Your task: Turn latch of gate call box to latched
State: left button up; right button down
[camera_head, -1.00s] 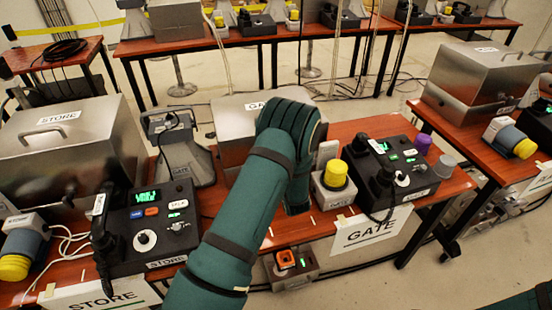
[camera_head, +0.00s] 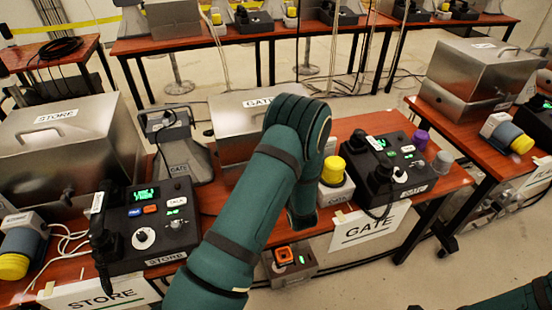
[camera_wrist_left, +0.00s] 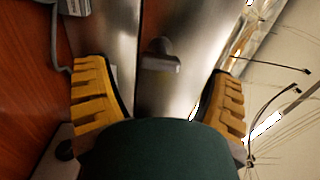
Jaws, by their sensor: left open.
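The gate call box (camera_head: 235,117) is a silver metal box labelled GATE on the middle table in the head view. My left arm hides its right part and its front. In the left wrist view its metal face (camera_wrist_left: 190,100) fills the middle, with a seam and a dark grey latch knob (camera_wrist_left: 160,57) standing out from it. My left gripper (camera_wrist_left: 158,75) is open, its yellow fingers on either side of the latch, apart from it. In the head view my arm hides that gripper. My right gripper is not in view.
The yellow-capped device (camera_head: 334,172) and black GATE phone console (camera_head: 385,165) stand right of my left arm. The STORE box (camera_head: 60,150) and STORE console (camera_head: 150,230) are to the left. A grey horn speaker (camera_head: 180,155) stands between the boxes.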

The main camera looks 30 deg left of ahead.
pick_arm(q)
jog(key=v, duration=0.6)
jog(key=shift+s+d+f, duration=0.1)
jog(key=shift+d, duration=0.05)
dwell(0.3)
